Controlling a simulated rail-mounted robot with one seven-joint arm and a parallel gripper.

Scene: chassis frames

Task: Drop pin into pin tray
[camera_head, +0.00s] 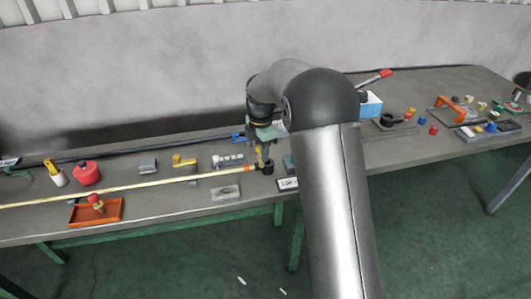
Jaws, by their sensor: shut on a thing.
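My gripper (262,155) points down over the middle of the table, close above its surface. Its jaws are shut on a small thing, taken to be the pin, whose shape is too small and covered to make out. A small dark round piece (267,168) shows right at the fingertips; I cannot tell if it is held or stands on the table. A shallow orange tray (113,211) lies at the front left, well to the left of my gripper, and looks like the pin tray. A red-topped piece (96,201) stands in or just behind it.
A long yellow strip (150,183) runs along the table (150,224) left of my gripper. A red container (87,173), a yellow bracket (183,160) and a grey plate (226,192) lie on that side. Several coloured parts and an orange-handled piece (453,107) are at the right.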

